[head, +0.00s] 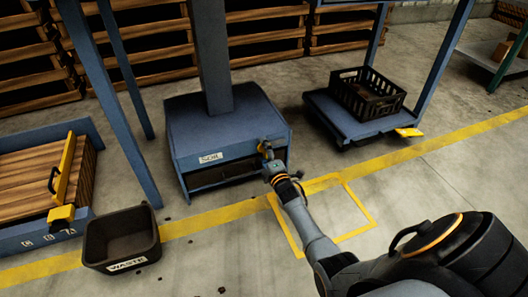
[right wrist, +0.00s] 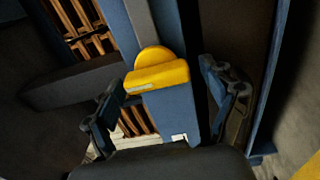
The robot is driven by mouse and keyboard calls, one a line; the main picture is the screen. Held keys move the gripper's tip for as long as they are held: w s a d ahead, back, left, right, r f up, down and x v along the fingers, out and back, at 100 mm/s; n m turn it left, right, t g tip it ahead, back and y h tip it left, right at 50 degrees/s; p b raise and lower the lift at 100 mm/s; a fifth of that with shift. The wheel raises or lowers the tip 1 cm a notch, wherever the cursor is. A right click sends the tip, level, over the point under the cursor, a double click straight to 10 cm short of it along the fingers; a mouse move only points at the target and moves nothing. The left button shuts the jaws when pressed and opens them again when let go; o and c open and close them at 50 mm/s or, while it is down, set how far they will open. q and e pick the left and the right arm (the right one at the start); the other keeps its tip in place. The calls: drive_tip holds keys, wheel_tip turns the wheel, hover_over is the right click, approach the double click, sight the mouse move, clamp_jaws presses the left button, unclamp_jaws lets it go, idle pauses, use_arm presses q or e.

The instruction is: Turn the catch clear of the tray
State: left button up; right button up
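The yellow catch (head: 263,146) sits at the right of the front of the blue box (head: 215,128) labelled SOIL. In the right wrist view the catch (right wrist: 157,77) is a yellow bar with a rounded top, against a blue upright. The tray (head: 236,172) shows as a dark front in the low opening of the box. My right gripper (head: 270,163) is at the catch. Its fingers are apart, one on each side of the catch in the right wrist view; I see no clear contact. My left gripper is not in view.
A black crate (head: 367,93) rests on a blue platform (head: 345,125) at right. Blue posts rise beside the box. Yellow lines mark open floor.

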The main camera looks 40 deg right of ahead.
drive_tip(key=v, duration=0.7)
drive_tip(key=shift+s, duration=0.25)
idle(0.6)
